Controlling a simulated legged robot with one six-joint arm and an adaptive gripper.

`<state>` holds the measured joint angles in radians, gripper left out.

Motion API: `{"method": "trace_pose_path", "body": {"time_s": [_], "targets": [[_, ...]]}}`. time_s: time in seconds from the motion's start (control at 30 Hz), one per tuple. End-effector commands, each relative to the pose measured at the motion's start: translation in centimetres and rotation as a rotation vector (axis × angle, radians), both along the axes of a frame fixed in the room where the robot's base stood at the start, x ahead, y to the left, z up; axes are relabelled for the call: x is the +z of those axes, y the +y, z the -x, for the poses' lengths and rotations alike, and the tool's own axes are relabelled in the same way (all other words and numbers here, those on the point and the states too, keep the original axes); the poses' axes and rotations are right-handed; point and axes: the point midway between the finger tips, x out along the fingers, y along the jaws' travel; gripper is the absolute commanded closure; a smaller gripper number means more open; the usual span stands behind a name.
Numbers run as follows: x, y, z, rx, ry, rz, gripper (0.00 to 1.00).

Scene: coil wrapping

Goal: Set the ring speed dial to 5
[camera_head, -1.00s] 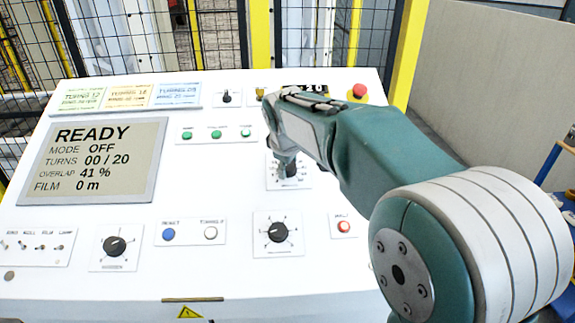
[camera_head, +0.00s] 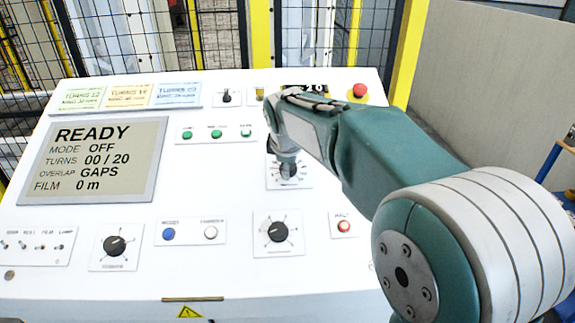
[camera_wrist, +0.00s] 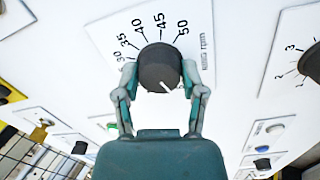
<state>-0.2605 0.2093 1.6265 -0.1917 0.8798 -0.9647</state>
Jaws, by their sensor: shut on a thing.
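The ring speed dial is a dark round knob (camera_wrist: 158,66) on a white plate marked "ring rpm" in the wrist view. Numbers from 30 to 50 show around its far side; the rest of the scale is hidden by my gripper. The knob's white pointer line is at its near edge, aimed toward my gripper's palm and slightly right, away from the visible numbers. My gripper (camera_wrist: 160,78) is shut on the knob, one finger on each side. In the head view my gripper (camera_head: 287,172) reaches down over the dial and mostly covers it.
The display (camera_head: 92,163) reads READY, mode OFF, turns 00 / 20, overlap GAPS, film 0 m. Below the held dial is another black dial (camera_head: 278,232), with one more (camera_head: 115,246) at lower left. A red button (camera_head: 344,226) and a red knob (camera_head: 359,91) are to the right.

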Motion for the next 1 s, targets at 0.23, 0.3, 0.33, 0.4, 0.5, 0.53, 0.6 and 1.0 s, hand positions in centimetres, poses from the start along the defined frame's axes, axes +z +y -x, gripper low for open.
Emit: {"method": "trace_pose_path", "body": {"time_s": [0.23,0.3,0.33,0.4,0.5,0.53,0.6,1.0], "targets": [[-0.4,0.0,0.1,-0.001,0.009,0.002,0.13],[-0.3,0.0,0.1,-0.001,0.007,0.001,0.13],[-0.2,0.0,0.1,-0.001,0.007,0.001,0.13],[-0.2,0.0,0.0,-0.001,0.004,0.001,0.13],[-0.1,0.0,0.0,-0.002,0.003,0.001,0.13],[-0.1,0.0,0.0,-0.001,0.003,0.000,0.13],[0.0,0.0,0.0,-0.001,0.002,0.000,0.13],[5.8,0.3,2.8,-0.001,-0.001,-0.001,0.13]]}}
